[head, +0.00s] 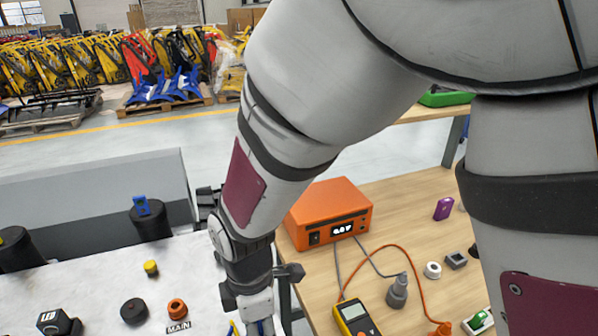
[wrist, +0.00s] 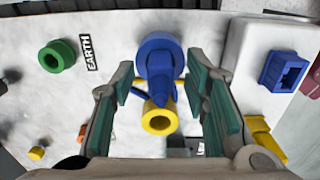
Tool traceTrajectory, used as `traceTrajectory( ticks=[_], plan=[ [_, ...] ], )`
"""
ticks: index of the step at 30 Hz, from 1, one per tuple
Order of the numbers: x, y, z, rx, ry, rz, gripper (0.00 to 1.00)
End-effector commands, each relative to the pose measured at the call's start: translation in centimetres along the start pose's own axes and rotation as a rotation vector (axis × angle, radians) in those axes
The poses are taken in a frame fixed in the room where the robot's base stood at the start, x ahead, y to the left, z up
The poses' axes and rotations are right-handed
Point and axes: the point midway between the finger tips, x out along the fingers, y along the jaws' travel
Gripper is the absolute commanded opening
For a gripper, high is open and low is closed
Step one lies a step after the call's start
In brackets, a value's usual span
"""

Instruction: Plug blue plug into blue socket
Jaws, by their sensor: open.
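In the wrist view, a round blue piece (wrist: 160,58) with short slanted arms stands on the white panel (wrist: 110,110), between the fingertips of my gripper (wrist: 158,82). A yellow ring-shaped end (wrist: 159,118) shows just below it; I cannot tell whether the two are joined. My gripper is open, with a teal-padded finger on each side and gaps to the blue piece. A blue block with a dark square opening (wrist: 283,72) is at the right. I cannot tell for certain which blue thing is plug or socket. In the head view, the fingertips are cut off at the bottom edge.
A green ring (wrist: 57,56) sits by the EARTH label. An orange ring (head: 177,308) sits by the MAIN label, near a black knob (head: 134,310). Black posts (head: 150,222) stand behind. An orange power unit (head: 330,212) and yellow meter (head: 356,318) are on the wooden table.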

Motion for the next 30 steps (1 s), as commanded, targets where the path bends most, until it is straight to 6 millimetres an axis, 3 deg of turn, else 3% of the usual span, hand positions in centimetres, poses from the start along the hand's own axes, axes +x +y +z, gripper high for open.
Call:
traceTrajectory(
  ticks=[10,15,25,30],
  plan=[
    [0.8,0.0,0.0,0.001,0.0,0.0,0.39],
    [0.8,0.0,0.0,0.001,0.0,0.0,0.01],
    [0.7,0.0,0.0,0.001,0.0,0.0,0.0],
    [-0.8,0.1,0.0,0.001,0.002,0.003,0.0]
  ],
)
